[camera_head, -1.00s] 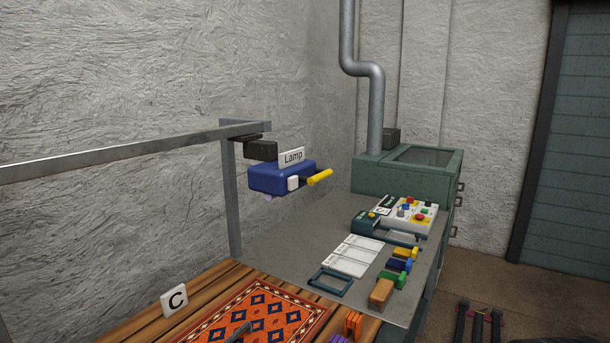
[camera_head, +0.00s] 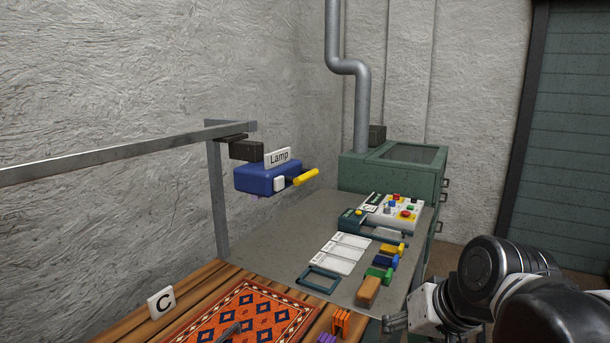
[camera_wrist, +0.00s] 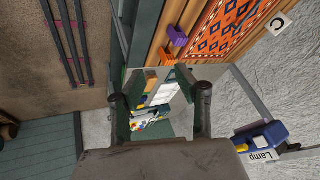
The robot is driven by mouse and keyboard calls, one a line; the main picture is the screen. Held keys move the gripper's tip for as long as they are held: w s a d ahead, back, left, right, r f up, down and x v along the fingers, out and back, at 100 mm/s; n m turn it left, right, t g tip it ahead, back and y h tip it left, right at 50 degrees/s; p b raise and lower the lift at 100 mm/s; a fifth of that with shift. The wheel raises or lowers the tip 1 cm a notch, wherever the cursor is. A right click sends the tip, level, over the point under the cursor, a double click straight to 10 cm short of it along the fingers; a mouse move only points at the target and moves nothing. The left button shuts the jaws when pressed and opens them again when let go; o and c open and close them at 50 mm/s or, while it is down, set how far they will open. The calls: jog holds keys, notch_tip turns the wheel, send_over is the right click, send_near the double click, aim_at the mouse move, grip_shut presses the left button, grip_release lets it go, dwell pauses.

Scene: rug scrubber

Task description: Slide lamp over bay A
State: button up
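The lamp (camera_head: 262,178) is a blue box with a yellow handle (camera_head: 306,177) and a white "Lamp" sign. It hangs from the overhead metal rail (camera_head: 130,151) near the wall, at the rail's far end beside the post. It also shows at the right of the wrist view (camera_wrist: 272,136). My gripper (camera_wrist: 160,96) has its two fingers wide apart with nothing between them. In the head view my arm is at the lower right, well to the right of the lamp and apart from it. A "C" sign (camera_head: 161,302) stands on the wooden planks; no bay A sign is in view.
A patterned rug (camera_head: 240,318) lies on the planks. A grey worktop (camera_head: 290,235) holds white cards, coloured blocks (camera_head: 369,289) and a control box (camera_head: 395,211). A green cabinet (camera_head: 405,172) with a pipe stands behind. Orange and purple pieces sit at the rug's edge.

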jog(key=w+a+r+m+g+y+p, duration=0.1)
jog(key=w+a+r+y, duration=0.4)
jog(key=w, duration=0.6)
jog(key=n+g+y+p, duration=0.2)
jog(key=g+y+p, duration=0.15)
jog(key=y, duration=0.85)
send_near(309, 177)
jog(key=shift+t, duration=0.45)
jog(key=a+p, duration=0.1)
jog(key=a, duration=0.2)
jog(key=a+r+p, duration=0.1)
jog(key=a, duration=0.3)
jog(key=w+a+p, duration=0.1)
jog(key=a, duration=0.2)
jog(key=shift+a+r, duration=0.2)
jog(key=shift+a, duration=0.1)
jog(key=shift+c, duration=0.3)
grip_shut()
